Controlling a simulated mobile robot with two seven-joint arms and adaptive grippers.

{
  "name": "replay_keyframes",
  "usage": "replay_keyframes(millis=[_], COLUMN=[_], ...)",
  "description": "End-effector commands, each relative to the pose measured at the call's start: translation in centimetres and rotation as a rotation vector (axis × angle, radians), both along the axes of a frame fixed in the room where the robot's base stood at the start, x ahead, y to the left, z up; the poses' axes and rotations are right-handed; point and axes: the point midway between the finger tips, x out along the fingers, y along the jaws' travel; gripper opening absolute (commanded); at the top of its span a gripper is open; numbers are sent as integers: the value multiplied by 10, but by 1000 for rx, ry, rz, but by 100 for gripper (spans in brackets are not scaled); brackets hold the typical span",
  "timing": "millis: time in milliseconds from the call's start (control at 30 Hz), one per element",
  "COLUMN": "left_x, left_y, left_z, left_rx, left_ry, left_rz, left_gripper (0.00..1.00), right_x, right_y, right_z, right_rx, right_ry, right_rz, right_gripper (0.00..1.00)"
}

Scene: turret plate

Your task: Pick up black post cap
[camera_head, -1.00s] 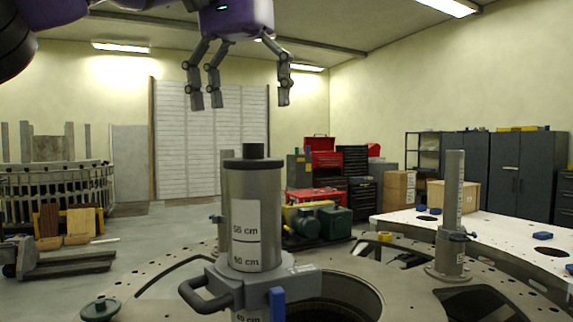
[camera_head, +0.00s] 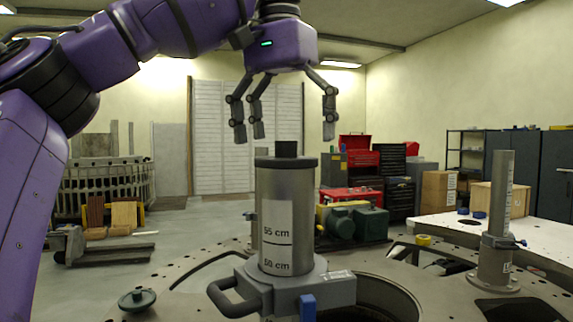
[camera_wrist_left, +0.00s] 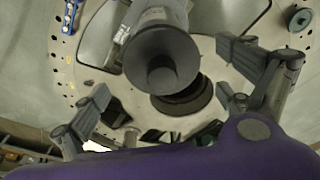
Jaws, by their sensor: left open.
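The black post cap (camera_head: 286,161) is a dark round disc with a short knob, on top of an upright grey post (camera_head: 285,225) with height marks. The wrist view shows the cap (camera_wrist_left: 161,62) from above, near the middle of the picture. My left gripper (camera_head: 288,132) points down with its fingers spread, above the cap and apart from it. Its fingers (camera_wrist_left: 168,92) also show in the wrist view, on both sides of the cap with nothing between them in their grasp. My right gripper is out of view.
The post stands in a clamp with a dark handle (camera_head: 228,300) and a blue lever (camera_head: 308,306) on a round grey plate (camera_head: 180,285). A thinner post (camera_head: 499,205) stands on the right. A dark knob (camera_head: 137,299) sits on the plate at left.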

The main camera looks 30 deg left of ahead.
Motion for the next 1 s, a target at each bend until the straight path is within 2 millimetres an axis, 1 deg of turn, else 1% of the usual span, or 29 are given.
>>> replay_keyframes(millis=[33,167,500,900,933,1000], left_x=[2,3,3,3,3,3], left_y=[1,1,1,0,0,0], left_z=[-7,-16,-18,-18,-18,-18], left_rx=[0,0,0,0,0,0], left_ry=[5,3,-1,0,-1,-1], left_rz=[-1,0,1,1,0,0], left_gripper=[95,95,95,43,41,40], right_x=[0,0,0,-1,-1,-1], right_y=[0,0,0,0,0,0], right_z=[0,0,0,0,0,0], right_rx=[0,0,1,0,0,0], right_ry=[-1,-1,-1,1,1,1], right_rz=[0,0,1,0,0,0], right_gripper=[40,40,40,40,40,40])
